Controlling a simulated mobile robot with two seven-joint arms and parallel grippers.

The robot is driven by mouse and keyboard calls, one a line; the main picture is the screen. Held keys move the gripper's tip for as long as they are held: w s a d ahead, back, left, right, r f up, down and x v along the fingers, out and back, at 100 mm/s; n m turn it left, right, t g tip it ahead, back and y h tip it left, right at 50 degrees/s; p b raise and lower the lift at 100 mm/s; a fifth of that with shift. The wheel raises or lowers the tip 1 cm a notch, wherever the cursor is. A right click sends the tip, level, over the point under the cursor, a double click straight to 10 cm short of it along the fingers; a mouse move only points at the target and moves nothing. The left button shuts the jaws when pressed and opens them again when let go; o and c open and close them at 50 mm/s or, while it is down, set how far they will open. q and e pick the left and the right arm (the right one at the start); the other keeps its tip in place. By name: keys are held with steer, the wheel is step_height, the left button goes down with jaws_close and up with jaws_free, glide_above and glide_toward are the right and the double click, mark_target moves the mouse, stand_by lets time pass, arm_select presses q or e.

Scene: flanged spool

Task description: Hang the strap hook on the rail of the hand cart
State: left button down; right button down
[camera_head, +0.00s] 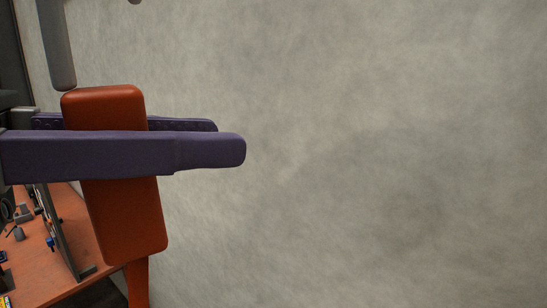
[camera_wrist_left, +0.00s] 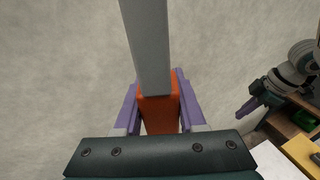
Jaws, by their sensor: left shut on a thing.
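My left gripper (camera_head: 225,148) comes in from the left in the head view, its two purple fingers shut around an orange block, the body of the strap hook (camera_head: 125,215). A grey bar (camera_head: 57,45) rises above the block and runs out of the top of the picture. A narrow orange strap hangs below it. In the left wrist view the orange block (camera_wrist_left: 159,115) sits between the purple fingers, with the grey bar (camera_wrist_left: 148,45) in front. My right gripper (camera_wrist_left: 250,106) shows small at the right there; its opening is unclear. I cannot make out the hand cart or its rail.
An orange-topped bench (camera_head: 60,250) with small tools and a dark upright frame stands at the lower left of the head view. A plain grey wall (camera_head: 380,150) fills the rest. A wooden surface (camera_wrist_left: 299,150) shows at the wrist view's right.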

mark_target(84, 196)
arm_select(q)
steer(key=a+f, duration=0.1)
steer(key=s+a, duration=0.1)
steer(key=a, duration=0.1)
steer(key=a+f, duration=0.1)
steer(key=a, duration=0.1)
steer(key=shift+s+f, duration=0.3)
steer(key=shift+s, duration=0.1)
steer(key=a+t, duration=0.1)
steer(key=a, duration=0.5)
steer(key=shift+s+a+r+n, duration=0.2)
steer(key=shift+s+a+n, duration=0.1)
steer(key=shift+s, duration=0.15)
steer(key=shift+f+y, duration=0.15)
steer(key=shift+y, duration=0.15)
